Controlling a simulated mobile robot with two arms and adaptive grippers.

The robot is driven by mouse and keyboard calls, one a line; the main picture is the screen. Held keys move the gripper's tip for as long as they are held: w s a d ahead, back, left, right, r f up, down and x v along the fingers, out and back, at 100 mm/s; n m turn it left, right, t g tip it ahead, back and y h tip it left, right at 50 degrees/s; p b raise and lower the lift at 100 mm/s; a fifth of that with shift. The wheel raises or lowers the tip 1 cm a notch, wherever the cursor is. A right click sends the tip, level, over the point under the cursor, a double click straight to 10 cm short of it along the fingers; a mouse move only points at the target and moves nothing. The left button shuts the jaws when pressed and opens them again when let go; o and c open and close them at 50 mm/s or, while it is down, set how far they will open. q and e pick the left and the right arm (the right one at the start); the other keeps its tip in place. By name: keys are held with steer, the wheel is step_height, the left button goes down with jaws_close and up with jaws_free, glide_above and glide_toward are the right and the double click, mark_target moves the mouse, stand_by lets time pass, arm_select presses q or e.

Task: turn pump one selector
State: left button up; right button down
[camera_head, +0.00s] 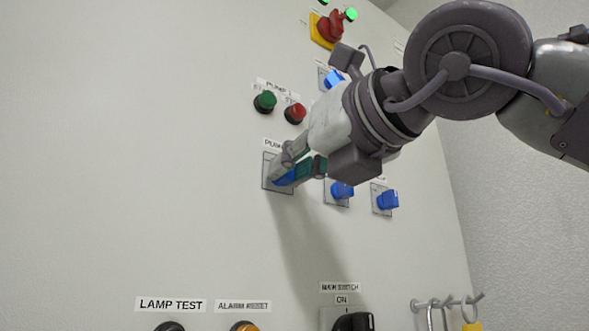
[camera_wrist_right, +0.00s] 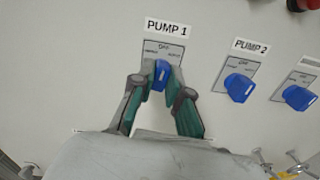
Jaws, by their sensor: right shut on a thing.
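The pump one selector is a blue knob (camera_wrist_right: 162,75) on a grey plate (camera_wrist_right: 178,48) under the PUMP 1 label (camera_wrist_right: 166,28) in the right wrist view. My right gripper (camera_wrist_right: 162,80) is shut on the knob, one green-padded finger on each side. In the head view my right gripper (camera_head: 297,172) reaches in from the right and covers most of the selector; a bit of its blue knob (camera_head: 283,180) shows. The knob looks roughly upright in the wrist view. My left gripper is in neither view.
The PUMP 2 selector (camera_wrist_right: 239,87) and another blue selector (camera_wrist_right: 298,97) sit close to the right. Green (camera_head: 265,101) and red (camera_head: 295,113) buttons are above, with an emergency stop (camera_head: 328,29) higher up. The main switch (camera_head: 353,321) and hooks (camera_head: 445,305) are below.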

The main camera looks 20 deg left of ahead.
steer(key=shift+n, duration=0.6)
steer(key=c, duration=1.2)
jaws_free()
steer(key=shift+o, duration=0.3)
steer(key=shift+w+a, duration=0.1)
steer(key=shift+a, duration=0.05)
steer(key=v, duration=1.2)
steer(key=shift+f, duration=0.1)
